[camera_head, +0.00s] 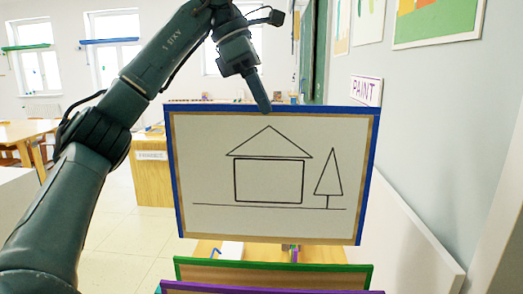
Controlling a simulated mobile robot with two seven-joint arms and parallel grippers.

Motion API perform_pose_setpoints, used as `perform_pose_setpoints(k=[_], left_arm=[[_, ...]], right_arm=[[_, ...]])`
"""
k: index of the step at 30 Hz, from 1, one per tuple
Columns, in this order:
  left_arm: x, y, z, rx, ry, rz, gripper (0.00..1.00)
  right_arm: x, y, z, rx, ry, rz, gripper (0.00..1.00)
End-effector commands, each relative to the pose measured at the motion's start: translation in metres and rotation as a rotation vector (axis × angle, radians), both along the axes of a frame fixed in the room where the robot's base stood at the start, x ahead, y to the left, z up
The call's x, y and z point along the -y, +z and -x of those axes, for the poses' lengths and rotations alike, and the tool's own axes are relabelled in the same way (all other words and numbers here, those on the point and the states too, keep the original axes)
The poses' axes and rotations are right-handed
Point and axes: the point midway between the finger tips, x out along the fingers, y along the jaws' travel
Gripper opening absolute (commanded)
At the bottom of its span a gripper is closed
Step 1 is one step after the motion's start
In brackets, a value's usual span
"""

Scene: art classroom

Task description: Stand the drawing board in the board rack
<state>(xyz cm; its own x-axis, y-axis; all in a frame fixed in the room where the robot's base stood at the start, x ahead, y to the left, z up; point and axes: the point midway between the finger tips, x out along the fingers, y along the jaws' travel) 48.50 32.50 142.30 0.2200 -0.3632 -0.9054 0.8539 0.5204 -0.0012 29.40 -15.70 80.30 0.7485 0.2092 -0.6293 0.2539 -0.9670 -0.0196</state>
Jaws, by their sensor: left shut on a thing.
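The drawing board (270,180) has a blue edge and a white sheet with a line drawing of a house and a tree. It hangs upright in the middle of the view, slightly tilted in the picture. Below the board, the tops of a green-edged board (270,272) and a purple-edged board (250,288) show, standing one behind the other. The rack's slots are hidden, and I cannot tell if the blue board's lower edge touches anything. My right gripper is out of view.
A white panel (405,225) stands against the wall at the right. A wooden cabinet (153,178) is behind the board on the left, with tables (28,130) farther back. A PAINT sign (366,91) is beyond the board's top right corner. Floor (118,225) shows clear at the left.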

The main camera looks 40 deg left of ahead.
Motion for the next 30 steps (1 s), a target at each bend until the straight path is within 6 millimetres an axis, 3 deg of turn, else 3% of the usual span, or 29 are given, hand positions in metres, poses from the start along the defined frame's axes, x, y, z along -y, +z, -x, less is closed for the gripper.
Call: perform_pose_setpoints(k=[15, 30], left_arm=[[-0.001, -0.088, 0.000, 0.001, 0.002, 0.001, 0.00], [-0.001, -0.118, 0.000, 0.003, 0.003, 0.001, 0.00]], right_arm=[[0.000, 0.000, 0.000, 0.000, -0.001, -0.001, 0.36], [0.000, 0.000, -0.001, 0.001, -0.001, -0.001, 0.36]])
